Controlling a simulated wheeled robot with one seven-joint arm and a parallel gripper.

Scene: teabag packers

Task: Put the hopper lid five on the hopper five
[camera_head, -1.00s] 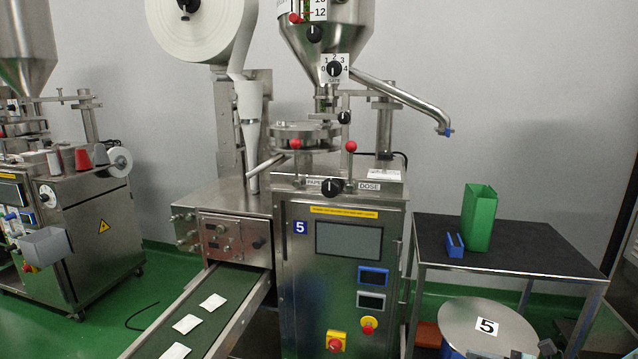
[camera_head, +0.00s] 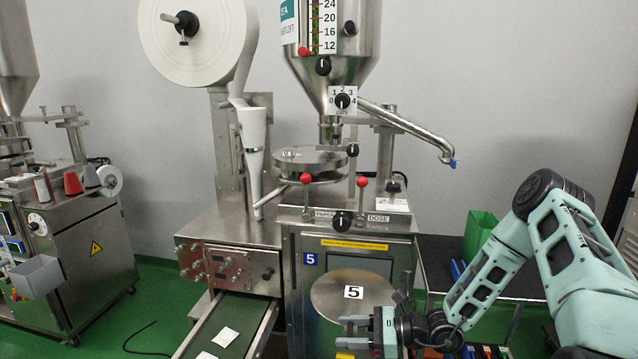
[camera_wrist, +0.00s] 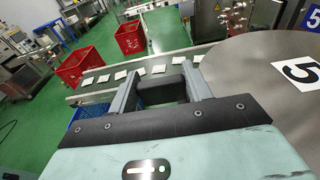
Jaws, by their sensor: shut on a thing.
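The hopper lid five (camera_head: 330,292) is a round flat steel disc with a white "5" label. In the head view it is tilted in front of the machine's lower front panel; its edge also shows at the right of the wrist view (camera_wrist: 255,75). My gripper (camera_head: 352,332) is shut on the lid, just below the disc in the head view; the exact grip spot is unclear. My fingers (camera_wrist: 160,75) also show in the wrist view. Hopper five (camera_head: 345,65) is the steel cone atop the machine, well above the lid; its top rim is out of view.
A bent steel pipe (camera_head: 405,122) juts right from below the hopper. A large white paper roll (camera_head: 205,70) hangs left of it. Red-knobbed levers (camera_head: 362,182) stand on the machine. A dark table (camera_head: 440,250) with a green container (camera_head: 478,232) is at the right, behind my arm.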

